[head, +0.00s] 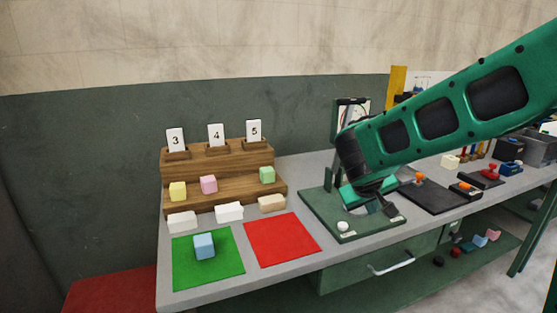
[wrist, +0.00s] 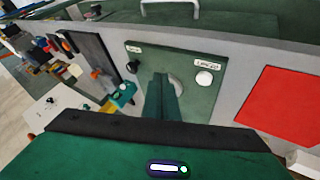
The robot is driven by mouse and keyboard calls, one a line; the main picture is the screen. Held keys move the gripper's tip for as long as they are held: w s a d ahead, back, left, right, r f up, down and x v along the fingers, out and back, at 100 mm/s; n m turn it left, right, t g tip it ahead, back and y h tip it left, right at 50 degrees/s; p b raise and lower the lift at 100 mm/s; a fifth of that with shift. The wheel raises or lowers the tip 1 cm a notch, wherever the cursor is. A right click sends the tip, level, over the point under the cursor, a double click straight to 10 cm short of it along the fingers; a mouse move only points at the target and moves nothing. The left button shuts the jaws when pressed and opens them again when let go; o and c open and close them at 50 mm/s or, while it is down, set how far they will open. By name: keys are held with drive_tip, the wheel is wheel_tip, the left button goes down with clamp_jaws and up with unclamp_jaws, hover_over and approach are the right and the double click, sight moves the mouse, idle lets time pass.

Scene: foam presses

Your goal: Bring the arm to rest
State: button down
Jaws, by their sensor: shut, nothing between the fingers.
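My green arm reaches in from the right in the head view. My gripper (head: 386,208) points down over a dark green press base (head: 318,207), in front of the upright dial gauge (head: 351,108). In the wrist view my gripper (wrist: 165,82) is shut and empty over the same base (wrist: 140,60). A white knob (wrist: 204,79) and a grey round disc (wrist: 176,84) lie beside the fingertips. Whether the fingertips touch the base I cannot tell. My arm hides part of the press in the head view.
Left of the press are a red mat (head: 283,240), a green mat (head: 180,268) with a blue cube (head: 204,246), and a wooden stepped rack (head: 222,160) with cubes and number cards. Dark boards (head: 440,196) with orange knobs stand at right. Above the table is free room.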

drive_tip(key=s+d+m+g+y, duration=0.1)
drive_tip(key=s+d+m+g, duration=0.1)
drive_tip(key=s+d, duration=0.55)
drive_tip(key=s+d+m+g+y, duration=0.1)
drive_tip(key=s+d+m+g, duration=0.3)
drive_tip(key=s, duration=0.7)
drive_tip(key=s+f+m+y, duration=0.1)
drive_tip(key=s+y, duration=0.2)
drive_tip(key=s, duration=1.2)
drive_tip(key=shift+s+d+f+m, duration=0.3)
drive_tip(key=shift+s+m, duration=0.1)
